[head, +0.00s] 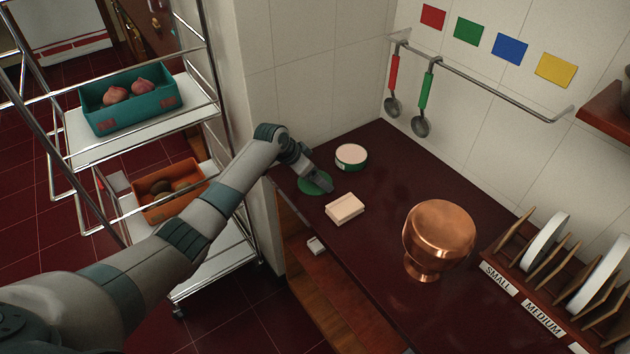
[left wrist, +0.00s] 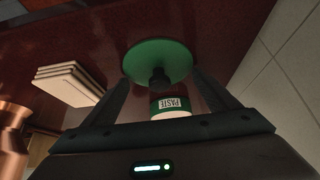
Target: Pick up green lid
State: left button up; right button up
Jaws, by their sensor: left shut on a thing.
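The green lid (head: 308,187) is a flat round disc at the left end of the dark red counter. In the left wrist view the green lid (left wrist: 150,52) shows face-on with a black knob (left wrist: 159,80) at its middle. My left gripper (head: 318,184) is over the lid and shut on it, with dark fingers (left wrist: 162,78) reaching to either side of the knob. I cannot tell whether the lid touches the counter. My right gripper is not in view.
A green-and-white paste tin (head: 350,157) stands just behind the lid, its label visible in the wrist view (left wrist: 172,104). A cream stacked block (head: 345,209), a copper pot (head: 438,238) and a wooden plate rack (head: 548,278) stand to the right. Ladles hang above.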

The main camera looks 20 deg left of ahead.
pick_arm(q)
jog(key=shift+r, duration=0.15)
jog(key=shift+w+r+b, duration=0.1)
jog(key=shift+r+b, duration=0.3)
jog(key=shift+r, duration=0.1)
notch_tip(320, 180, up, 2)
jog(key=shift+r+b, duration=0.25)
jog(key=shift+b, duration=0.4)
jog(key=s+d+r+b, duration=0.3)
jog(key=s+d+r, duration=0.3)
jog(key=d, duration=0.4)
jog(key=shift+s+r, duration=0.3)
jog(key=shift+r, duration=0.3)
